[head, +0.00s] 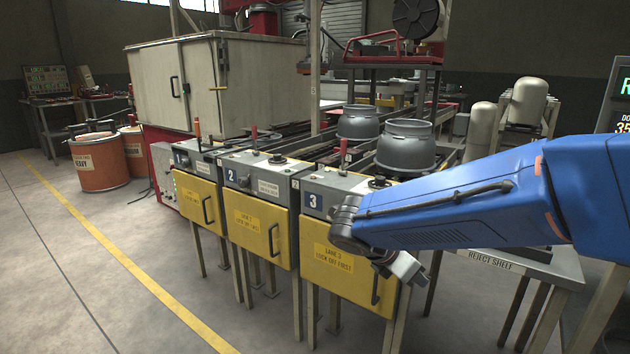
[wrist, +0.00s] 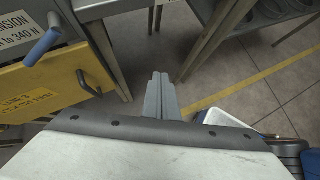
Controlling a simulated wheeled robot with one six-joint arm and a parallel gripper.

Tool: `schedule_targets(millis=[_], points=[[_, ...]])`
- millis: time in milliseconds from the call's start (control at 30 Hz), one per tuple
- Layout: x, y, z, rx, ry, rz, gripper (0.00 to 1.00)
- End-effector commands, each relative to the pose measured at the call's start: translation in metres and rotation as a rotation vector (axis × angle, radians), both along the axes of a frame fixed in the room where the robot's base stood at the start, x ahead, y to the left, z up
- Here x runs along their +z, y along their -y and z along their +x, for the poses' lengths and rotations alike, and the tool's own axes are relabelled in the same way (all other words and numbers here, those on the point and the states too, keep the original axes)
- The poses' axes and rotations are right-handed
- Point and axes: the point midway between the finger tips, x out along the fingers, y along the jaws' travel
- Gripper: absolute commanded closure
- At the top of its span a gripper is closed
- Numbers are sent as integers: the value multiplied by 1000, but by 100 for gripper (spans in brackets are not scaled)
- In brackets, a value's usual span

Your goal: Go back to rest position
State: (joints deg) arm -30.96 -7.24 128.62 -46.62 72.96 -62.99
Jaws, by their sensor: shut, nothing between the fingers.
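My blue arm (head: 470,205) reaches in from the right side of the head view. My gripper (head: 403,266) is at its left end, in front of the right edge of the yellow lane 3 door. In the wrist view the gripper (wrist: 160,92) points ahead with its two grey fingers together and nothing between them. The floor shows beyond the fingers. Whether the gripper touches the lane 3 cabinet cannot be told in the head view; in the wrist view the fingers are apart from the door.
Yellow doors of lane 1 (head: 198,203), lane 2 (head: 255,228) and lane 3 (head: 335,270) stand in a row. The reject shelf (head: 530,268) is at right, behind my arm. Grey domed parts (head: 405,145) stand on the lanes. Open floor (head: 100,270) lies at left.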

Motion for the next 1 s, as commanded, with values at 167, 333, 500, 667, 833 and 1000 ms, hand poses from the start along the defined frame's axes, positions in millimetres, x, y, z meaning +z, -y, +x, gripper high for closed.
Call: schedule_targets(millis=[167, 333, 500, 667, 833, 1000], points=[[-2, 34, -45, -278, 140, 218, 100], [-6, 53, -86, -556, 273, 418, 100], [-10, 62, -123, -840, 406, 609, 100], [-14, 63, -155, -1113, 528, 783, 100], [-16, 59, -181, -1398, 648, 961, 100], [-16, 54, -197, -1611, 728, 1093, 100]])
